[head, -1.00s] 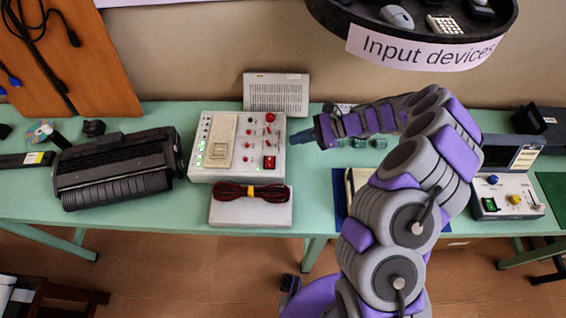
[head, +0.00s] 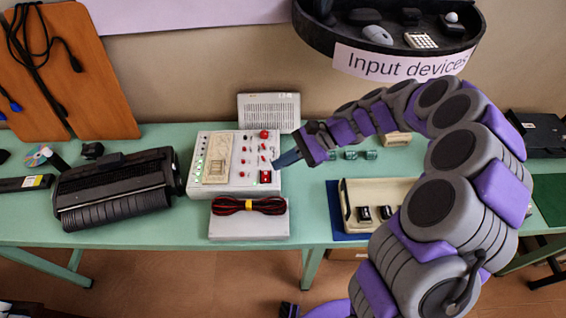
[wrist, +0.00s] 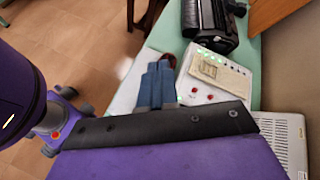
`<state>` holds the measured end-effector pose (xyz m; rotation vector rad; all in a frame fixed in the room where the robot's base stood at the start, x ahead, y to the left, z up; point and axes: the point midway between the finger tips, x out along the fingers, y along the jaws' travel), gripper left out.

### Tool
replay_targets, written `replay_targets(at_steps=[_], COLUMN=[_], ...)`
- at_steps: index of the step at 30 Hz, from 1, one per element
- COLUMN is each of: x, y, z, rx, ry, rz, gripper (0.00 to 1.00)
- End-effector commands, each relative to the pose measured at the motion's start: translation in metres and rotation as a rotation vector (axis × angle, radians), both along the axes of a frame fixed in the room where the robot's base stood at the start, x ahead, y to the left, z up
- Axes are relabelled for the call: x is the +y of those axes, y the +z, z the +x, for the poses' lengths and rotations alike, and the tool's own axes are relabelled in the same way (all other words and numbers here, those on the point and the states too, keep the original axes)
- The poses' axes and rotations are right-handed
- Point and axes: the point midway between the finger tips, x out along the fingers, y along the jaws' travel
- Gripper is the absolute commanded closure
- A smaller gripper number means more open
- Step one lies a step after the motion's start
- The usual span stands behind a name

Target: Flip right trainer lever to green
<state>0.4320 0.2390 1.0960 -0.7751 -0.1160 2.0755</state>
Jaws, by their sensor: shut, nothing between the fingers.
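The white trainer box (head: 212,181) stands on the green table, left of my gripper. It has a beige panel, red knobs and a row of lit green lights. A red switch or lever (head: 265,177) sits in a dark frame at its lower right corner. My gripper (head: 276,162) is shut and empty, its blue fingers at the box's right edge, close above the red switch. I cannot tell whether they touch. In the wrist view the shut fingers (wrist: 157,82) lie beside the trainer (wrist: 222,90), and the red switch cannot be made out.
A flat grey box with a red-black cable (head: 249,206) lies in front of the trainer. A black printer-like machine (head: 115,188) stands left. A grey vented box (head: 268,110) is behind. A beige tray (head: 378,190) lies right, below my arm. The round "Input devices" shelf (head: 400,65) hangs above.

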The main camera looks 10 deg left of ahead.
Motion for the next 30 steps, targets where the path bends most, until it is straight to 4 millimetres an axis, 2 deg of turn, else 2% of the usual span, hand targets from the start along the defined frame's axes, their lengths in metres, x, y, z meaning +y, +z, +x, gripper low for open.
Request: replay_targets(at_steps=[6,26,30], x=[-0.003,-0.004,-0.008], y=[0.011,0.013,0.025], z=[-0.009,-0.012,-0.026], rx=[-0.04,-0.048,-0.094], ry=[0.036,0.044,0.085], rz=[-0.008,-0.009,-0.019], gripper=[1.0,1.0,1.0])
